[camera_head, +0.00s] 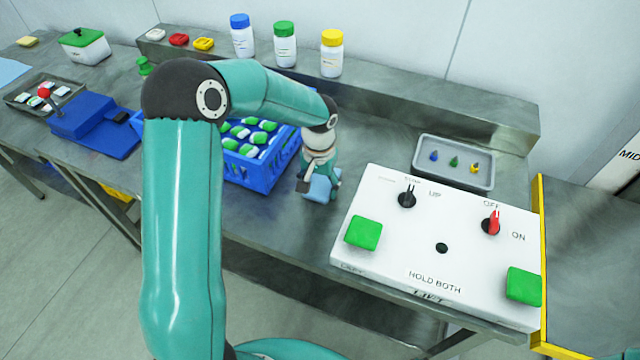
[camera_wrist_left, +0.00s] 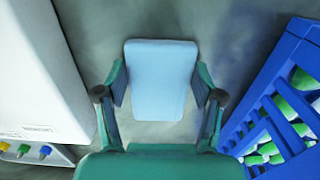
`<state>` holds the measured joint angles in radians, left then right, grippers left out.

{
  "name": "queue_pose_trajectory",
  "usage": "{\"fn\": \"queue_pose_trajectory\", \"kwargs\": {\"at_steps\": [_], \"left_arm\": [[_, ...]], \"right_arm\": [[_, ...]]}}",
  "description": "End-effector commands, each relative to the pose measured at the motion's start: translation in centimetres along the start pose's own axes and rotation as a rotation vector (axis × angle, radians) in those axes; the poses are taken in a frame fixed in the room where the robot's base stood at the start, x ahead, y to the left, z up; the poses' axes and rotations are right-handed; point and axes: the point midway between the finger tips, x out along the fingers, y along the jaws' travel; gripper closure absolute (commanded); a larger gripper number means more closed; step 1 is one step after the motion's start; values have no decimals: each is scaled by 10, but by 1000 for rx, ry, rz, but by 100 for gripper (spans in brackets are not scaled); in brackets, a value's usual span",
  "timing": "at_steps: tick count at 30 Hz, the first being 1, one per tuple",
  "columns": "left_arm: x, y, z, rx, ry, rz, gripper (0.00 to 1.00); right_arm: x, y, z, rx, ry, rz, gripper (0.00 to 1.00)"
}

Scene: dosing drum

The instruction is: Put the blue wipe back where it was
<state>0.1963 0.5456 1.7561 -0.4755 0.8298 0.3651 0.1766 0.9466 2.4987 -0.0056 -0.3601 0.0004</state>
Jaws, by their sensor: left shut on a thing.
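The blue wipe (camera_head: 319,189) is a light blue pad between the blue crate and the white control box, over the steel bench. My left gripper (camera_head: 318,184) points down and is shut on it. In the left wrist view the wipe (camera_wrist_left: 161,70) shows as a rounded pale blue rectangle, with the fingers of my left gripper (camera_wrist_left: 160,88) on its two sides. Whether the wipe touches the bench or is slightly above it, I cannot tell. My right gripper is not in view.
The blue crate (camera_head: 243,176) of green and white items is close left of the gripper; the white control box (camera_head: 450,250) with green buttons is close right. A grey tray (camera_head: 421,161) of small coloured pegs lies behind the box. Bottles (camera_head: 285,45) stand on the back ledge.

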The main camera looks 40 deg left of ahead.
Motion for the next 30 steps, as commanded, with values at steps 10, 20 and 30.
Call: {"fn": "queue_pose_trajectory", "kwargs": {"at_steps": [10, 20, 30], "left_arm": [[1, 0, 0, 0, 0, 0, 7], [-2, 0, 0, 1, 1, 0, 7], [-49, 1, -2, 1, 7, 0, 7]], "right_arm": [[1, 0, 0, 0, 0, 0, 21], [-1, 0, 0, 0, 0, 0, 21], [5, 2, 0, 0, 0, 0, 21]]}}
